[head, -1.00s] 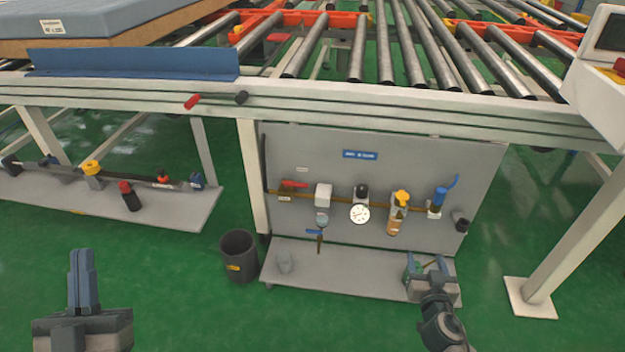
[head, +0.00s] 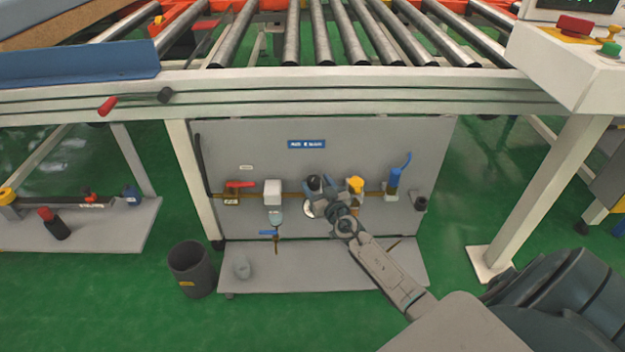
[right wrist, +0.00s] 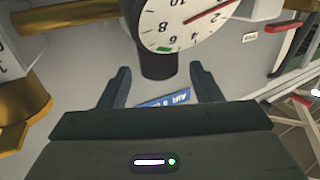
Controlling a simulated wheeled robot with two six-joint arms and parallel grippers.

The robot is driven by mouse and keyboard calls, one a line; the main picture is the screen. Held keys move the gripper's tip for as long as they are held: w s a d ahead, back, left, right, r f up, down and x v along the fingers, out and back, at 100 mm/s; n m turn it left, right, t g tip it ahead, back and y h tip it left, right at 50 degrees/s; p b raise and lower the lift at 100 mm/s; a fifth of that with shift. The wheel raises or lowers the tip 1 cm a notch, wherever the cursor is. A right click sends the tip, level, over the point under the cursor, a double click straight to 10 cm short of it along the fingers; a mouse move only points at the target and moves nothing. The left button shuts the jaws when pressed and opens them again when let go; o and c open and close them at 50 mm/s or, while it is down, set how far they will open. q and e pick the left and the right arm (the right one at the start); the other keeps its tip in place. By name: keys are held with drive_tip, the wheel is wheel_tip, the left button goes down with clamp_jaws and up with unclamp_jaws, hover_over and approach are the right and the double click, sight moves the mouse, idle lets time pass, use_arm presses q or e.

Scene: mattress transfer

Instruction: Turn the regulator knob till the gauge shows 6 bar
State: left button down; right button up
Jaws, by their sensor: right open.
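The regulator's black knob (head: 314,182) sits on the pipe on the grey panel, just above the round white gauge (head: 308,209). My right gripper (head: 322,192) is at the knob and partly covers the gauge. In the right wrist view the black knob (right wrist: 158,64) stands between the two open fingers (right wrist: 160,88), with a gap on each side. The gauge (right wrist: 160,28) is cut off by the top edge there. Its red needle lies away from the green mark near the 6; the exact reading cannot be told. My left gripper is out of view.
On the same pipe are a red-handled valve (head: 240,184), a white box (head: 272,190), a yellow-topped unit (head: 355,186) and a blue-handled valve (head: 394,180). A shelf (head: 300,278) runs below, with a dark bin (head: 190,268) to its left. The conveyor frame (head: 300,95) overhangs the panel.

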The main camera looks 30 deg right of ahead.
drive_tip(key=shift+w+d, duration=0.2)
drive_tip(key=shift+w, duration=1.25)
drive_tip(key=shift+c, duration=0.2)
drive_tip(key=c, duration=0.9)
drive_tip(key=shift+h, duration=0.3)
